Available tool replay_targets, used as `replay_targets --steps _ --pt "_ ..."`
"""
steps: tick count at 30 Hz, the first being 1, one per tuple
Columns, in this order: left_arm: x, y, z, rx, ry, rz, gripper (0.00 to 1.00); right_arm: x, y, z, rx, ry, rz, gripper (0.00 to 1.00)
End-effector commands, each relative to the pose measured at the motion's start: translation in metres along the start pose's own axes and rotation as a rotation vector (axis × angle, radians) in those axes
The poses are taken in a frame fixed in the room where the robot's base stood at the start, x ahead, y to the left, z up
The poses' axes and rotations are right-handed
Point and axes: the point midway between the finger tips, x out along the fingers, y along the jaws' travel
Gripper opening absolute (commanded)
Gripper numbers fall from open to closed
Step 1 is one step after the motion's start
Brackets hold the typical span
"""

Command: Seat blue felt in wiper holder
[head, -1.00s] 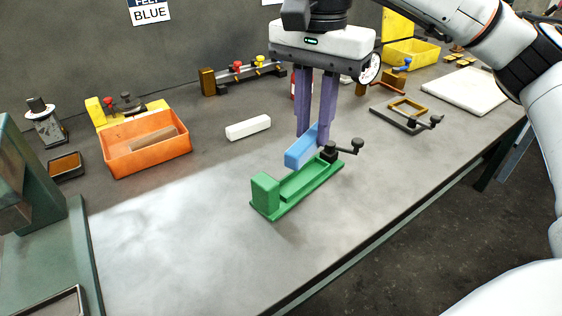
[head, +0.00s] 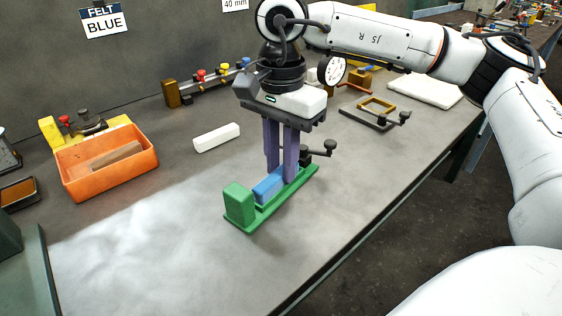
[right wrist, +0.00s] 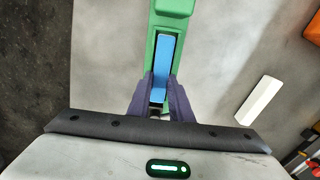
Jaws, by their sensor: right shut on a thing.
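The green wiper holder (head: 240,205) stands on the bench in the middle of the head view. It has a raised block at its near left end and a black clamp lever (head: 320,150) at its far end. My right gripper (head: 281,175) points down over the holder and is shut on the blue felt (head: 267,187). The felt lies along the holder's channel, its lower part hidden by the holder's wall. In the right wrist view the felt (right wrist: 163,65) lies between the green walls, in line with them. I cannot tell whether it touches the channel floor. My left gripper is not in view.
A white bar (head: 216,138) lies behind the holder. An orange bin (head: 85,180) with a brown block stands at the left. A dark frame with a lever (head: 377,112) and a white slab (head: 425,90) lie at the right. The bench in front of the holder is clear.

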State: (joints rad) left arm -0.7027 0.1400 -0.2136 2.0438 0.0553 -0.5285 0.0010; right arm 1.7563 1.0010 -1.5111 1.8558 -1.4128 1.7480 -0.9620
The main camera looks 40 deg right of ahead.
Motion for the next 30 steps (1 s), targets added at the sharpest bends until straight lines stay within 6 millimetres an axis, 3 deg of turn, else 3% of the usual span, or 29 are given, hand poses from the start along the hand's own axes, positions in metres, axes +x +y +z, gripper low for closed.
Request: replay_targets --steps 7,8,11,23,30 --pt "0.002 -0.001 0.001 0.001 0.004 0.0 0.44 0.004 0.0 0.0 -0.001 0.0 0.001 0.0" --pt "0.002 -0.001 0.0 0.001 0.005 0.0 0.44 0.004 0.0 0.0 -0.001 0.0 0.001 0.2" --pt "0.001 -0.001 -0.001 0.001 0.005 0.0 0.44 0.003 0.0 0.0 -0.001 0.0 0.001 0.37" --pt "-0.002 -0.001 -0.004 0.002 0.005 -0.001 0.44 -0.005 -0.001 0.0 -0.001 0.0 -0.002 0.37" --pt "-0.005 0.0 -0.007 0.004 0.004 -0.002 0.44 -0.051 -0.001 0.001 -0.002 0.0 -0.003 0.37"
